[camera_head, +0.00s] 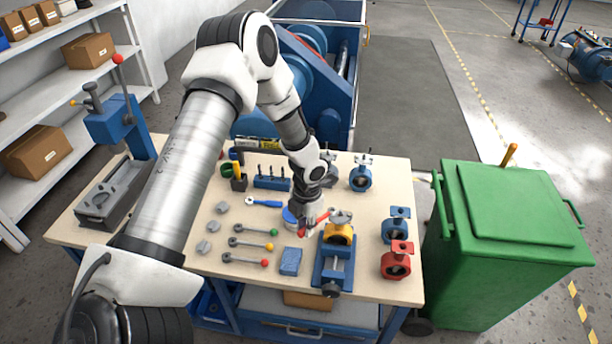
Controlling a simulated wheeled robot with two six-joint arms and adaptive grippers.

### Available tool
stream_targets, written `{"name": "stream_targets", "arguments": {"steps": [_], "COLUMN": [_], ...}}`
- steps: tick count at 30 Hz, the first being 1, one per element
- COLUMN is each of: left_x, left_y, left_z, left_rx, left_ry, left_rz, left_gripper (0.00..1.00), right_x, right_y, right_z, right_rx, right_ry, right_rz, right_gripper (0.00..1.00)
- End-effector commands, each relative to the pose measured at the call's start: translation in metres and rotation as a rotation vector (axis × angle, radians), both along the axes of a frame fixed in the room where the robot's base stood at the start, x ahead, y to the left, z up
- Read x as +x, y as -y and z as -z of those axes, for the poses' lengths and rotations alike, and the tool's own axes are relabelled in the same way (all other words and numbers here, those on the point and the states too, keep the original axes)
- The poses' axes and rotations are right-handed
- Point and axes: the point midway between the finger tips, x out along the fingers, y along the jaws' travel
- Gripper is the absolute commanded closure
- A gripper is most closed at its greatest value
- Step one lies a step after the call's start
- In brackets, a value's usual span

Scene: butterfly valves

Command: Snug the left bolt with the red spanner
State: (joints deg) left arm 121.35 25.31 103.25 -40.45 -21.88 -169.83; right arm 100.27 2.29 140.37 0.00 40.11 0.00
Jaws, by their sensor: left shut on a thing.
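My left gripper (309,217) is shut on the red spanner (321,217), over the workbench. Parts of the spanner's red handle show on both sides of the fingers. Its front end points right, close to a yellow butterfly valve (339,234). The valve sits in a blue vise (334,266) near the bench's front edge. The left bolt is too small to make out, and I cannot tell whether the spanner touches it. My right gripper is not in view.
Blue valves (361,179) and a red valve (397,262) stand to the right. A blue spanner (264,203), several colour-tipped levers (250,245) and a blue block (290,262) lie on the left. A green bin (512,230) stands right of the bench.

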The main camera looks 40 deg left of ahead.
Motion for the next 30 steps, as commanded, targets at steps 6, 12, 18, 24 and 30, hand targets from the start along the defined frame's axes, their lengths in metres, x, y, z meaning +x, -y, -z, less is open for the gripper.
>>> {"name": "stream_targets", "arguments": {"steps": [6,12,18,24,30], "left_x": [-0.002,0.002,0.007,0.013,0.019], "left_y": [0.001,0.009,0.018,0.027,0.035], "left_z": [0.001,0.001,0.001,0.000,-0.001], "left_rx": [0.000,0.001,0.001,0.000,0.000], "left_ry": [-0.006,-0.003,0.000,0.007,0.015], "left_rz": [-0.008,-0.094,-0.196,-0.294,-0.393], "left_gripper": [1.00,1.00,1.00,1.00,1.00], "right_x": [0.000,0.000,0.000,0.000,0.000], "right_y": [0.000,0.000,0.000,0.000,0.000], "right_z": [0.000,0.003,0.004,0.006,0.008], "right_rx": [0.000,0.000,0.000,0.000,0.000], "right_ry": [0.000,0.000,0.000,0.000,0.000], "right_rz": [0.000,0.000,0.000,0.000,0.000], "right_gripper": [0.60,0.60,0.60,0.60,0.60]}}
